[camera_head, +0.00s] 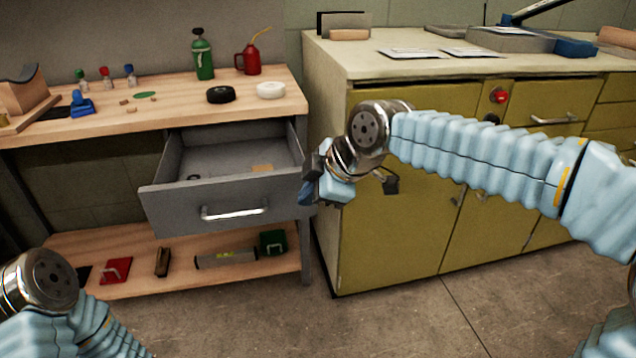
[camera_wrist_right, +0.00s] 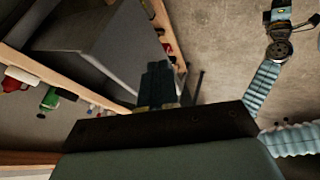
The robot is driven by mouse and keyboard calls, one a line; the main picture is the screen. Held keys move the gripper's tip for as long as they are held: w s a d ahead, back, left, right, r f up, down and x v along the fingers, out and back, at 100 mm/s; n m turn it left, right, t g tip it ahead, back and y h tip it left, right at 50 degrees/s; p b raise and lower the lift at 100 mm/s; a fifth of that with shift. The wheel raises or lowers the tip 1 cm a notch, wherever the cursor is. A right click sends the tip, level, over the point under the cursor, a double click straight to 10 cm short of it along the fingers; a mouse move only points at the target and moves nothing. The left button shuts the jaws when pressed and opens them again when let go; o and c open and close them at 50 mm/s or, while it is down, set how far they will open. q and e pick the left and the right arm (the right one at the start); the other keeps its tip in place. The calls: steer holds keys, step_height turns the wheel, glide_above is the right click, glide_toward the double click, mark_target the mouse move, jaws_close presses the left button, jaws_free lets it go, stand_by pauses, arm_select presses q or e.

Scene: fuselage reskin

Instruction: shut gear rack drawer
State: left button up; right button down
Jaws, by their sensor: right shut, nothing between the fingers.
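The grey gear rack drawer (camera_head: 206,207) stands open under the wooden workbench (camera_head: 180,90), pulled out toward me. Its silver bar handle (camera_head: 234,213) is on the front panel. A small tan piece and a small dark item lie inside. My right gripper (camera_head: 308,192) is shut and empty at the right end of the drawer front; I cannot tell whether it touches. In the right wrist view its blue fingers (camera_wrist_right: 157,82) are together near the grey drawer (camera_wrist_right: 100,45). My left arm is at the lower left, and its gripper (camera_wrist_right: 280,14) shows small in the right wrist view.
An olive cabinet (camera_head: 390,230) stands close on the right, behind my right arm. The lower shelf (camera_head: 130,285) holds a red item, a grey-green block and a green box. Bottles, an oil can and rings stand on the benchtop. The floor in front is clear.

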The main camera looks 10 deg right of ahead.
mark_target(287, 199)
arm_select(q)
steer(key=shift+d+r+p, duration=0.1)
steer(key=shift+r+p, duration=0.15)
steer(key=shift+p, duration=0.1)
arm_select(e)
steer(key=shift+w+a+f, duration=0.25)
steer(key=shift+w+f, duration=0.25)
steer(key=shift+w, duration=0.45)
steer(key=shift+w+a+f, duration=0.2)
steer(key=shift+w+f, duration=0.35)
steer(key=shift+w, duration=0.45)
steer(key=shift+w+a+f, duration=0.25)
steer(key=shift+w+f, duration=0.25)
steer(key=shift+w, duration=0.45)
steer(key=shift+w, duration=0.1)
